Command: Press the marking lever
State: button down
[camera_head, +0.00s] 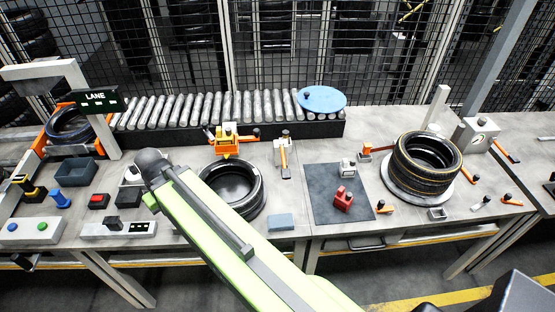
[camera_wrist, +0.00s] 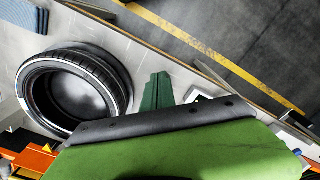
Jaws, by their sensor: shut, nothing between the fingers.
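An orange marking unit (camera_head: 226,139) with a yellow downward tip stands behind a black tyre (camera_head: 230,186); an orange arm with a dark end sticks out to its right. A pale upright bracket with an orange-and-white lever (camera_head: 283,158) stands to the right of it. I cannot tell for certain which of these is the marking lever. My gripper (camera_wrist: 157,82) is shut and empty in the wrist view, beside the tyre (camera_wrist: 75,90) and apart from the levers. In the head view my arm hides part of the tyre, and the fingertips do not show clearly.
A roller conveyor (camera_head: 200,108) runs along the back. A blue disc (camera_head: 321,99) lies at its right end. A blue-grey block (camera_head: 280,222) lies near the front edge. At right are a dark mat (camera_head: 327,207), stacked tyres (camera_head: 427,163) and several small levers. Buttons and switches crowd the left bench.

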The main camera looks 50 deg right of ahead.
notch_tip(320, 180, up, 14)
jog(key=n+t+y+p, duration=0.2)
jog(key=n+y+p, duration=0.1)
jog(key=n+p, duration=0.85)
send_over(285, 173)
jog(key=s+d+p, duration=0.1)
jog(key=s+d, duration=0.2)
jog(key=shift+w+m, duration=0.15)
jog(key=shift+m, duration=0.7)
jog(key=shift+f, duration=0.1)
jog(key=b+x, duration=0.4)
jog(key=d+b+x, duration=0.1)
jog(key=b+x, duration=0.8)
jog(key=x, duration=0.1)
jog(key=shift+s+d+f, duration=0.15)
jog(key=shift+s+f, duration=0.05)
jog(key=shift+s, duration=0.05)
jog(key=shift+r, duration=0.1)
